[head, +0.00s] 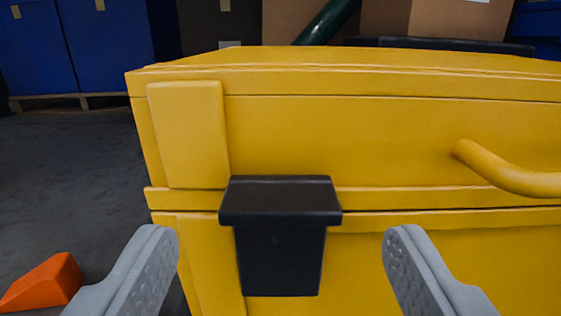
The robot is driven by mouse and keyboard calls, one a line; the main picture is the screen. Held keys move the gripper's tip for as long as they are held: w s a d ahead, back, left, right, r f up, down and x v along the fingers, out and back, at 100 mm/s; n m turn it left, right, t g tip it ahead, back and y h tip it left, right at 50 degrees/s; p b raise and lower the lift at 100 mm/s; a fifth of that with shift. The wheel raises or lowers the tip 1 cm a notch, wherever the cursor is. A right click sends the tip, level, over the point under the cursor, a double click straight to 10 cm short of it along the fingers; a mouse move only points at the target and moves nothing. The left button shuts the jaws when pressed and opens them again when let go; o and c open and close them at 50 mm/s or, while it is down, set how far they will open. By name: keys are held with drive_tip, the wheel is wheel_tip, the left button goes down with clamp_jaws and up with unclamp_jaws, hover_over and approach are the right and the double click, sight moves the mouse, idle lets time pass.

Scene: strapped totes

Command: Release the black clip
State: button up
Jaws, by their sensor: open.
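The black clip (280,240) sits on the front of the yellow tote (330,140), across the seam between its upper and lower parts. It has a wide ledge at the top and a narrower body below. My gripper (280,255) is open, with one grey finger to the left of the clip and one to the right. Both fingers appear apart from the clip, with nothing between them but the clip's area. How far the fingertips are from the tote's face is hard to tell.
A curved yellow handle (510,170) juts from the tote at the right. An orange wedge (44,282) lies on the grey floor (70,190) at the left. Blue containers (85,45), brown boxes (385,18) and a dark green tube (328,20) stand behind.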

sight(280, 223)
drive_tip(key=shift+w, duration=1.75)
drive_tip(key=shift+c, duration=0.4)
drive_tip(key=c, duration=1.3)
